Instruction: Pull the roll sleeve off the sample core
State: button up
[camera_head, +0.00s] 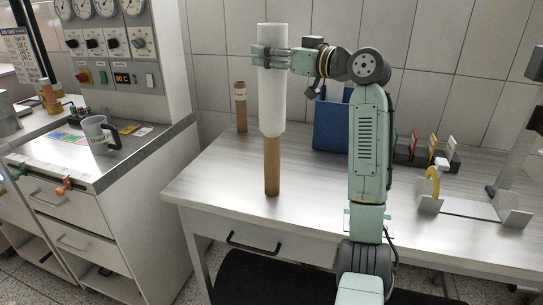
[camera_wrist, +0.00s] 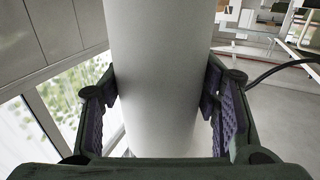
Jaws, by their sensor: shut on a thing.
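The roll sleeve (camera_head: 271,105) is a long white tube, upright, and looks partly raised over the sample core (camera_head: 272,168), a brown cylinder standing on the table. The core's lower part shows below the sleeve; its upper part is hidden. My gripper (camera_head: 271,58) is shut on the sleeve near its top, coming in from the right. In the wrist view, the white sleeve (camera_wrist: 158,75) runs between both finger pads (camera_wrist: 160,110). Whether the core's top is still inside the sleeve cannot be told.
A blue box (camera_head: 331,122) and a rack (camera_head: 425,150) stand at the back. A stand with a yellow disc (camera_head: 433,182) is at right. The tabletop (camera_head: 225,180) around the core is clear.

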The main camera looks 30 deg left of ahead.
notch_tip(320, 180, up, 7)
jog(key=shift+f, duration=0.2)
dwell(0.9)
jog(key=shift+r, duration=0.1)
jog(key=shift+r, duration=1.9)
jog(key=shift+s+f, duration=0.1)
